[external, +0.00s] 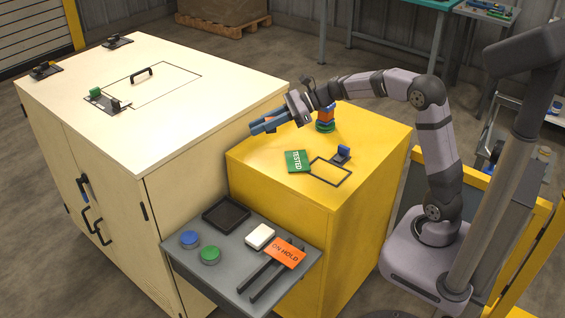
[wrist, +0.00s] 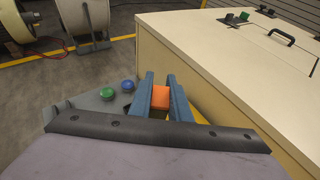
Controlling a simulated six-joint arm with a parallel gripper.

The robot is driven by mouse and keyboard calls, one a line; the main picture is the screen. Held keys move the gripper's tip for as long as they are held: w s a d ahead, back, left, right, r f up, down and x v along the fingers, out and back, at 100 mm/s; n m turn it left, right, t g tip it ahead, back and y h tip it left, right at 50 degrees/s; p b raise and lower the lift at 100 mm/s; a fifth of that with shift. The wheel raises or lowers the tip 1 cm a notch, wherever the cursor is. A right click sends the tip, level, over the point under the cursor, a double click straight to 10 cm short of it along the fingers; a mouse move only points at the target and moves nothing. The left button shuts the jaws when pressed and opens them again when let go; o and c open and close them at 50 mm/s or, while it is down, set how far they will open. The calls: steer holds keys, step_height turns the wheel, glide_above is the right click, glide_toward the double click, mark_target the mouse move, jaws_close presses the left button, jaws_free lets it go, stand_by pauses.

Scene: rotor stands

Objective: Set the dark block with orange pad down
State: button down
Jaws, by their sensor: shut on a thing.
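My gripper (external: 254,128) is shut, its blue fingers pointing left above the back left part of the yellow cabinet (external: 275,185). In the wrist view, an orange pad (wrist: 161,97) shows between the fingers (wrist: 161,82), the visible part of the held block. Its dark body is hidden there, and I cannot make out the block in the external view. A black outlined rectangle (external: 348,181) is marked on the yellow top. A dark piece with a blue pad (external: 343,150) stands beside its back edge. A green TESTED card (external: 298,161) lies to the left of the outline.
An orange, blue and green stack (external: 325,118) stands behind the outline. The grey shelf (external: 188,262) carries a black tray (external: 226,215), an ON HOLD card (external: 285,253), a white block (external: 259,236) and blue and green buttons. A cream cabinet (external: 190,100) stands left.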

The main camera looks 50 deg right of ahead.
steer(key=w+d+r+m+t+h, duration=0.2)
steer(key=w+d+m+t+h, duration=0.25)
steer(key=w+d, duration=0.35)
steer(key=m+h, duration=0.6)
glide_above(280, 132)
steer(key=shift+w+d+f, duration=0.1)
steer(key=shift+f, duration=1.75)
steer(key=shift+t, duration=0.25)
steer(key=shift+f+b, duration=2.05)
steer(key=shift+f, duration=2.95)
steer(key=shift+f, duration=0.15)
steer(key=c, duration=1.7)
jaws_free()
steer(key=shift+o, duration=0.2)
